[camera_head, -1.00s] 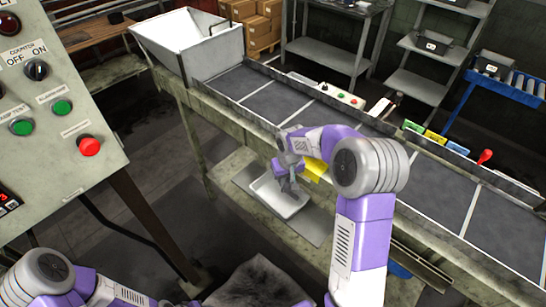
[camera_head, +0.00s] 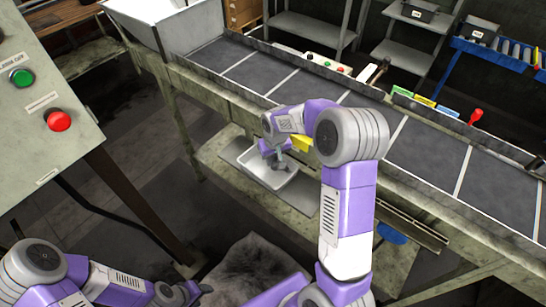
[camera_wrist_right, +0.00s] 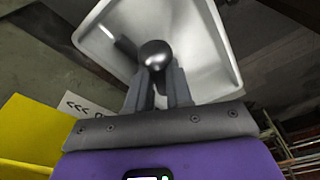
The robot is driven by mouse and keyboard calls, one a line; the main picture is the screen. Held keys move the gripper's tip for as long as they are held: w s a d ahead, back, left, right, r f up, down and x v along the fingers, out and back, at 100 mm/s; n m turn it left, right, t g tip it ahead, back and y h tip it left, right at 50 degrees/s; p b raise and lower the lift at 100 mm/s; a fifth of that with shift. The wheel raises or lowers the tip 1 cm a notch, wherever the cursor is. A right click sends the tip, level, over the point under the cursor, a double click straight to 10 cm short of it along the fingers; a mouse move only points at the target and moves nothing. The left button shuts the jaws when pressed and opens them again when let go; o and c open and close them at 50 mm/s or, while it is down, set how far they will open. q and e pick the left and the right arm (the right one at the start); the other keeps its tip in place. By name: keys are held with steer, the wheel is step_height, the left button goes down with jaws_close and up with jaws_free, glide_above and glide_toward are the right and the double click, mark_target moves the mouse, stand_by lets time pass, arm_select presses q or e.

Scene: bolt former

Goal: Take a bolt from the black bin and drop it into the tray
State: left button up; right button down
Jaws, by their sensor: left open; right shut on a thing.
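My right gripper (camera_head: 279,163) is over the white tray (camera_head: 253,168) on the lower shelf under the conveyor. In the right wrist view, the right gripper (camera_wrist_right: 158,88) is shut on a grey bolt (camera_wrist_right: 155,54), its round head showing above the fingers. The tray (camera_wrist_right: 215,50) lies below and beyond it in that view. A small dark shape (camera_wrist_right: 125,47) shows inside the tray; I cannot tell whether it is a bolt or a shadow. My left gripper (camera_head: 193,291) is open near the bottom edge. I cannot make out the task's black bin with certainty.
The conveyor (camera_head: 315,110) runs above the tray's shelf. A control panel (camera_head: 40,120) stands at the left. A white hopper (camera_head: 180,25) is at the conveyor's far end. Dark boxes (camera_head: 420,11) sit on racks behind. Yellow things (camera_wrist_right: 40,130) are close beside the right gripper.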

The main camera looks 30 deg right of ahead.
mark_target(274, 162)
steer(key=c, duration=0.9)
jaws_free()
steer(key=shift+c, duration=0.2)
steer(key=r, duration=0.5)
steer(key=s+r+p, duration=0.1)
steer(key=r, duration=0.1)
steer(key=shift+s+r, duration=0.1)
steer(key=shift+r, duration=0.25)
steer(key=shift+f, duration=0.1)
